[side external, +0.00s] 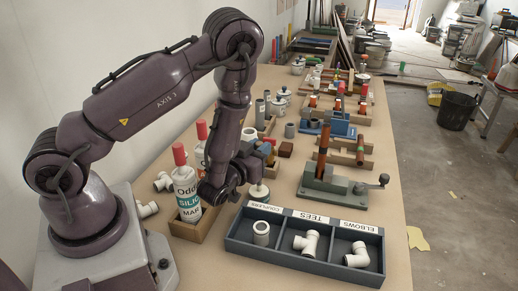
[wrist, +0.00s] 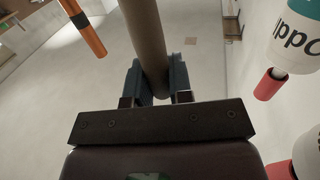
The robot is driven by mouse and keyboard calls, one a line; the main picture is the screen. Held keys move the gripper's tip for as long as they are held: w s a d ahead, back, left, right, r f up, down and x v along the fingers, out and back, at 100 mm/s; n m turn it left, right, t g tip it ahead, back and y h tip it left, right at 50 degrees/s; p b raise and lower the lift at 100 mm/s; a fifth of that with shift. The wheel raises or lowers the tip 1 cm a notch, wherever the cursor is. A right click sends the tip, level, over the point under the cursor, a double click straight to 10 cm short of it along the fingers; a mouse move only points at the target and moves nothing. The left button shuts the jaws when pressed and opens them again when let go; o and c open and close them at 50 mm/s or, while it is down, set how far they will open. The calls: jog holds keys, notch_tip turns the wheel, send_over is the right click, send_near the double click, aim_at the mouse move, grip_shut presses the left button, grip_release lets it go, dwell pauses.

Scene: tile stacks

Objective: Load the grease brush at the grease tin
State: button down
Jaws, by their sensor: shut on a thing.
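My gripper (wrist: 160,85) is shut on a thick brown rod, which looks like the brush handle (wrist: 146,35), between its two blue-grey fingers in the wrist view. The brush's bristle end is not visible there. In the side view my gripper (side external: 262,150) is behind the front tray, largely hidden by my own wrist. A small pale round item with a greenish band (side external: 259,193) shows just below it. I cannot tell whether this is the grease tin, nor whether it touches the brush.
A grey tray (side external: 238,236) in front holds white fittings in compartments labelled couplers, tees and elbows. Silicone bottles (side external: 187,195) with red caps stand in a wooden box at left. A green clamp fixture (side external: 340,187) is at right. Racks and parts fill the back.

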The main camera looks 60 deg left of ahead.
dwell(0.5)
jog(key=shift+r, duration=3.45)
